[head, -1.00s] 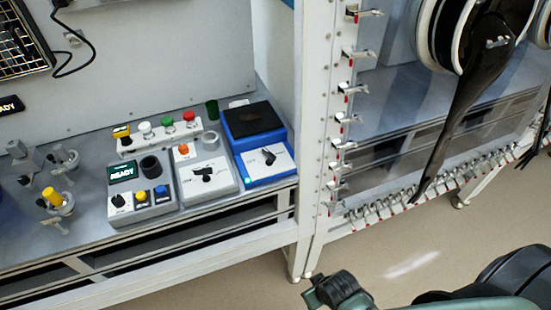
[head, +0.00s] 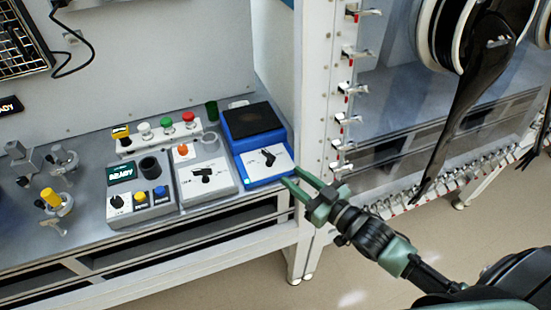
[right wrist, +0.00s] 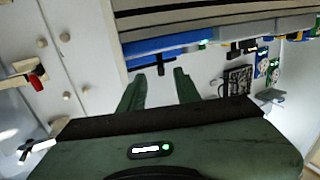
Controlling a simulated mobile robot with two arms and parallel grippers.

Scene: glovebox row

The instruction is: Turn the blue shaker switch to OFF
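The blue shaker (head: 233,146) stands at the right end of the bench in the head view, with a black pad on top. Its white sloped front panel (head: 255,166) carries a black lever switch (head: 268,157). The lever is set aslant; its label is too small to read. My right gripper (head: 291,176) is open and empty, just off the shaker's front right corner. In the right wrist view the two fingers (right wrist: 156,73) stand apart, with the shaker's blue edge (right wrist: 150,47) beyond them. My left gripper is not in view.
Left of the shaker are a grey unit with a black knob (head: 206,176) and orange button, and a READY box (head: 140,205) with several buttons. A white frame post (head: 314,90) with metal clips rises close to my right gripper. The shaker's front is clear.

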